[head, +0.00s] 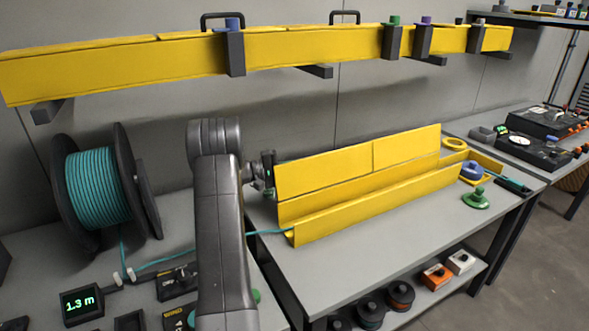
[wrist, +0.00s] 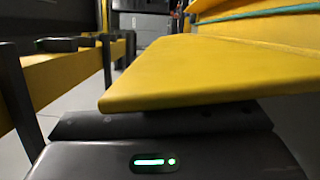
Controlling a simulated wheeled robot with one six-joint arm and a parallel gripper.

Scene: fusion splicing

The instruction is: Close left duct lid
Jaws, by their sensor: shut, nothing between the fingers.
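The yellow duct (head: 390,199) lies on the table, with a teal cable (head: 268,231) entering its left end. The left duct lid (head: 325,173) stands raised along the duct's back edge, open. The right lid section (head: 408,147) stands raised beside it. My gripper (head: 268,171) is shut and empty at the left lid's left end, partly hidden by the lid. In the wrist view the left lid (wrist: 215,72) spreads close over the dark gripper (wrist: 160,122); I cannot tell whether they touch. The teal cable (wrist: 280,12) shows beyond the lid.
A long yellow wall duct (head: 290,48) with clamps runs above and behind. A cable spool (head: 98,188) stands at left. A green knob-like piece (head: 476,198) and a blue roll (head: 472,173) sit near the duct's right end. The table front is clear.

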